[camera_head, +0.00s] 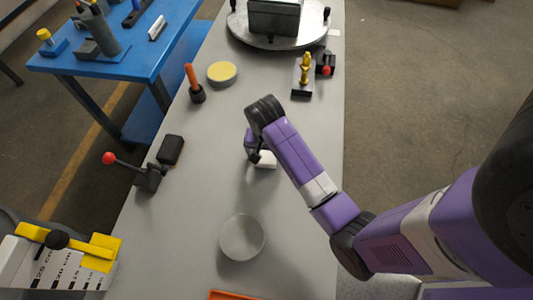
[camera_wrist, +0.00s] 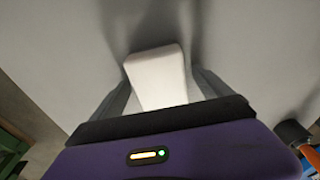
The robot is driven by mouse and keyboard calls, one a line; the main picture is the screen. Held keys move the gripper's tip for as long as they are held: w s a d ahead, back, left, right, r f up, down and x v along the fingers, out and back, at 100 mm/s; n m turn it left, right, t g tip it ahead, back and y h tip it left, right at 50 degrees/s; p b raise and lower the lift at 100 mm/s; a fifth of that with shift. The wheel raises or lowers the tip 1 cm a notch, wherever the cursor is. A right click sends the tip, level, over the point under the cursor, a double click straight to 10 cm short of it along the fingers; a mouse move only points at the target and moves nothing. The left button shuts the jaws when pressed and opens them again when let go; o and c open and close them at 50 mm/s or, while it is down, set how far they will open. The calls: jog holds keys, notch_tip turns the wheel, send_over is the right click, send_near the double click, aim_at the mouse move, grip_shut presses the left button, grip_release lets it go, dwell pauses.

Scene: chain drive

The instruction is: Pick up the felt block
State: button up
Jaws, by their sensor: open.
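A white block, which looks like the felt block (camera_wrist: 157,77), lies on the grey table and sits between the two fingers of my gripper (camera_wrist: 160,90) in the wrist view. The fingers are open, one on each side of the block; a small gap shows on the right, and contact on the left is hard to tell. In the head view the white block (camera_head: 265,160) shows beside my gripper (camera_head: 256,156), at the middle of the table. Part of it is hidden behind my arm.
A round pale dish (camera_head: 242,237) stands nearer on the table. A black lever with a red knob (camera_head: 148,177) is to the left. An orange-handled tool (camera_head: 193,80), a yellow-topped disc (camera_head: 222,73) and a round metal turntable (camera_head: 278,38) are farther back. A blue table (camera_head: 130,50) adjoins at left.

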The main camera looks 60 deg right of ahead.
jog(key=shift+f, duration=0.15)
jog(key=shift+c, duration=0.7)
jog(key=c, duration=1.4)
